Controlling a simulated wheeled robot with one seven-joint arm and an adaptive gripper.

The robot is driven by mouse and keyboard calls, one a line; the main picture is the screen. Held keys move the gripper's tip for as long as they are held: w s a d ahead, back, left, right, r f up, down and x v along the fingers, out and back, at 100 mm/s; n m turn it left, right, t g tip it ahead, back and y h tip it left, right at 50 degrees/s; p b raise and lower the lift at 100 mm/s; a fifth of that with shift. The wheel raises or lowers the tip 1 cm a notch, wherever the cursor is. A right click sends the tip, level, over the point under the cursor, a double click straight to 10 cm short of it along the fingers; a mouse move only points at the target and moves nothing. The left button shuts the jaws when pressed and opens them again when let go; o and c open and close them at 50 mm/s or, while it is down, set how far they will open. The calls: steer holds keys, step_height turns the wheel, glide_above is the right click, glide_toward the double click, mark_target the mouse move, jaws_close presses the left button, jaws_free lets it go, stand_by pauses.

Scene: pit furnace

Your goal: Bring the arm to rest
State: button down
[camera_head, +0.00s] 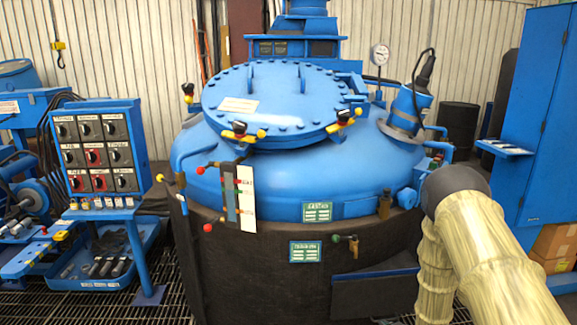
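My arm, in a pale, wrinkled cover, rises from the bottom right corner of the head view to a dark grey joint and folds back down behind itself. It overlaps the right side of the blue pit furnace (290,180) in the picture; I cannot tell how far apart they are. My gripper is not in view; the lower part of the arm runs out of the bottom of the picture. The furnace's round bolted lid (280,100) lies closed on its domed top. Clamps with yellow, red and black knobs sit around the lid's edge.
A control panel (98,153) with several rotary switches stands at the left, above a blue tray (100,260) of tools. A pressure gauge (380,54) stands behind the furnace. A blue cabinet (545,120) and cardboard boxes (556,242) are at the right. Floor grating (110,305) shows at lower left.

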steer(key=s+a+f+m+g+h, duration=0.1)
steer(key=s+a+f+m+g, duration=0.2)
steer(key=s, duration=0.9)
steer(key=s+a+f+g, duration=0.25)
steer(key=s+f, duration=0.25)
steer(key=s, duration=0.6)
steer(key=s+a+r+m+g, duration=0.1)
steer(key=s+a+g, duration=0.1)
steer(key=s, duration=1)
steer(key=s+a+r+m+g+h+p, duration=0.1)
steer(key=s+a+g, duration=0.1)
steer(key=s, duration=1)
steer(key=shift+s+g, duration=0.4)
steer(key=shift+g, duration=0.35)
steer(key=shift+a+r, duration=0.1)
